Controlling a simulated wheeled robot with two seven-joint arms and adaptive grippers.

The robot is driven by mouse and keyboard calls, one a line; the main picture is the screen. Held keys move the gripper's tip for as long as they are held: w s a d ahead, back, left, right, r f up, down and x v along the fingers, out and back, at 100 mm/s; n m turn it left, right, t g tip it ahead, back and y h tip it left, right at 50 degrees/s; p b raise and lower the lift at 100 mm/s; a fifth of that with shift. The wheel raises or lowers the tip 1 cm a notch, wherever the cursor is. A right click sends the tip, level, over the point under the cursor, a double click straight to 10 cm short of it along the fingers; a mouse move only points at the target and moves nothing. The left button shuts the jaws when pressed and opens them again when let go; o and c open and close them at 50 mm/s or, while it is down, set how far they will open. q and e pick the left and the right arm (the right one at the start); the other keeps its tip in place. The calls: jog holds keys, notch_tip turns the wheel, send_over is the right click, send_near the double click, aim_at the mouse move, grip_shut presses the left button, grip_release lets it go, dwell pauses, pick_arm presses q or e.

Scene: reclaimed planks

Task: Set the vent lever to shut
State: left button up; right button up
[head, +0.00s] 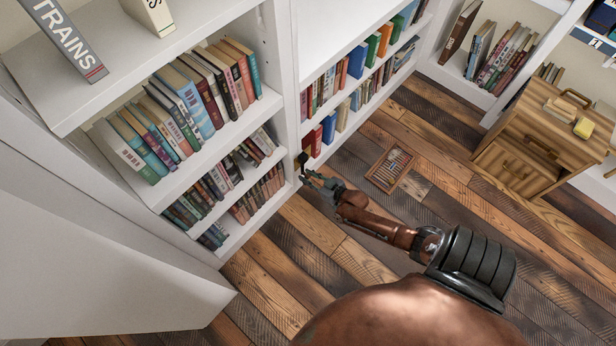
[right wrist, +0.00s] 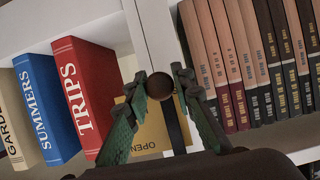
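The vent lever shows in the right wrist view as a dark rod with a round brown knob (right wrist: 160,86), in front of a white upright. A yellow plate (right wrist: 150,136) behind it reads OPEN, upside down in this view; part of it is hidden by my fingers. In the head view the dark knob (head: 303,158) stands by the shelf upright, just beyond my right gripper (head: 313,177). My right gripper's green fingers (right wrist: 159,84) are apart, one on each side of the knob; whether they touch it is unclear. My left gripper is not in view.
White bookshelves (head: 284,90) full of books stand beside the gripper. Large red (right wrist: 88,92) and blue (right wrist: 47,108) books sit left of the lever in the wrist view. A framed tray (head: 391,168) lies on the plank floor. A wooden cabinet (head: 535,140) stands at right.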

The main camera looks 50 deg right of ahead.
jog(key=o, duration=0.4)
jog(key=v, duration=1.2)
dwell(0.3)
